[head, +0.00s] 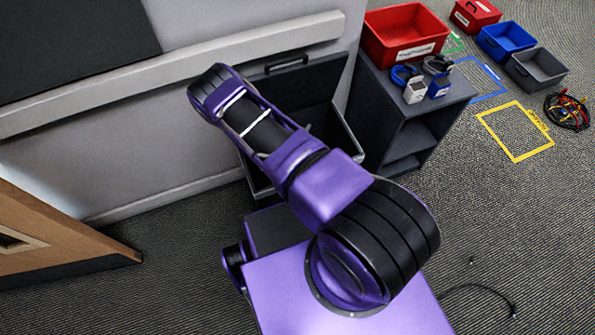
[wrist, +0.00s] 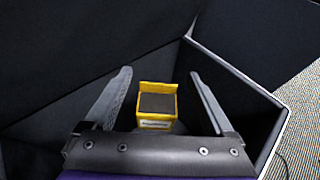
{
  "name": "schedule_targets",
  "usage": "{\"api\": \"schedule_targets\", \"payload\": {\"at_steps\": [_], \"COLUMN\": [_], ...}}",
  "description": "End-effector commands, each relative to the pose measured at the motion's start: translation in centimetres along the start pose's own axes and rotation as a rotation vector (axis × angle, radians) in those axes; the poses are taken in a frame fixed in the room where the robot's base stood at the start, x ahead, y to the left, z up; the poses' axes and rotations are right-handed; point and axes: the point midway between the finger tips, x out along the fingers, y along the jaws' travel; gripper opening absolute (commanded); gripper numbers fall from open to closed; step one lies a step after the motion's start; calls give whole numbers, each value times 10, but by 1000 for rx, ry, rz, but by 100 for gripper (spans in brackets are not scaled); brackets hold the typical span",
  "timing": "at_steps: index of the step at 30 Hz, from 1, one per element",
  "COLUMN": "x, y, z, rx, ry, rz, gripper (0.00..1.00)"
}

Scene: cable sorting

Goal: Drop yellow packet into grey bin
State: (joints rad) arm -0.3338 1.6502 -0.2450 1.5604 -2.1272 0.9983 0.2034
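A yellow packet (wrist: 157,105) with a dark top face and a pale label shows in the wrist view, low inside a dark open drawer (wrist: 240,72) with a light rim. My gripper (wrist: 160,74) is open, with one finger on each side of the packet and a visible gap to both. I cannot tell how far below the fingertips the packet lies. The grey bin (head: 537,69) is on the carpet at the upper right of the head view and looks empty. In the head view my arm hides my gripper and the packet.
The open drawer (head: 350,136) stands by the wall. A dark cabinet (head: 400,110) beside it carries a red bin (head: 405,35) and devices (head: 415,90). A blue bin (head: 505,40), red box (head: 475,14), yellow floor outline (head: 515,158) and tangled cables (head: 567,112) lie to the right.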

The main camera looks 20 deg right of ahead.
Motion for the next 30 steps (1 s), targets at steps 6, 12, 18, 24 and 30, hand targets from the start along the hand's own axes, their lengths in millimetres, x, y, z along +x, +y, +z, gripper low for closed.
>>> {"api": "schedule_targets", "payload": {"at_steps": [6, 12, 18, 24, 30], "x": [0, -9, -48, -98, -142], "y": [0, 1, 1, 1, 1], "z": [0, 1, 2, 2, 1], "rx": [0, 0, -3, -3, -2], "ry": [0, 1, 2, 1, 1], "rz": [0, 1, 3, 4, 2], "gripper": [100, 100, 100, 100, 100]}}
